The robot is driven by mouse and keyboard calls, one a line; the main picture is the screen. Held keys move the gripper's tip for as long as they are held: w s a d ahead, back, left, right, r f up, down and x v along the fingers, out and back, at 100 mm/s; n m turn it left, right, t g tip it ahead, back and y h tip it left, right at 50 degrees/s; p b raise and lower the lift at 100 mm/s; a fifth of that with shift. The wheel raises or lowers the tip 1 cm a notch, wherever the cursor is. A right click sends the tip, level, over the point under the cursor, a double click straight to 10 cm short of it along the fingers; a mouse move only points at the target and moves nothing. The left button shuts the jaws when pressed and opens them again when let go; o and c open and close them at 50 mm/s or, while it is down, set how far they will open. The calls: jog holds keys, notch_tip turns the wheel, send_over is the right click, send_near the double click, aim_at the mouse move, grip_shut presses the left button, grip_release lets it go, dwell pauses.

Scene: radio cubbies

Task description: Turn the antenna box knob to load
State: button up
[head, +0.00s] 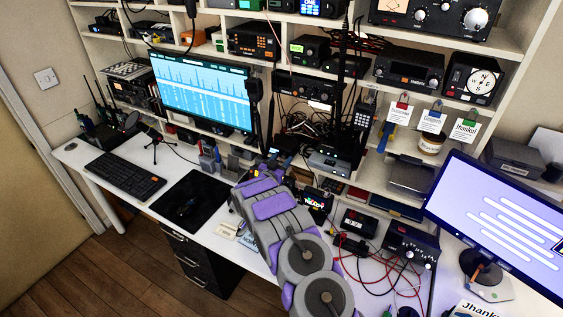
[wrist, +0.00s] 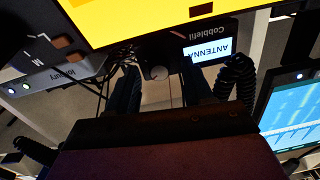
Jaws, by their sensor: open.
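The antenna box (wrist: 168,48) is upside down in the wrist view: a dark box with a lit label reading ANTENNA and the word Cobblefil. Its round grey knob (wrist: 157,72) faces me beside the label. My gripper (wrist: 160,92) is open, with its dark fingers on either side of the knob in the picture. I cannot tell whether they touch it, and nothing shows held between them. The knob's setting is too small and dark to read. In the head view my purple and grey arm reaches over the desk, and I cannot clearly pick out the box or fingertips.
A bright yellow panel (wrist: 150,15) and a grey device marked Memory (wrist: 60,78) are close in the wrist view. Coiled black cable (wrist: 240,75) hangs beside the box. Two monitors (head: 205,92) (head: 505,220), a keyboard (head: 125,176) and red and black leads crowd the desk.

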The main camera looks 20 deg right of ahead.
jog(key=shift+w+d, duration=0.1)
jog(key=shift+c, duration=0.2)
grip_shut()
jog(key=shift+m, duration=0.4)
jog(key=shift+m+p, duration=0.8)
jog(key=shift+m, duration=0.1)
jog(key=m+p, duration=0.1)
jog(key=m, duration=0.2)
jog(key=shift+m, duration=0.3)
jog(key=m, duration=0.6)
jog(key=shift+f, duration=0.2)
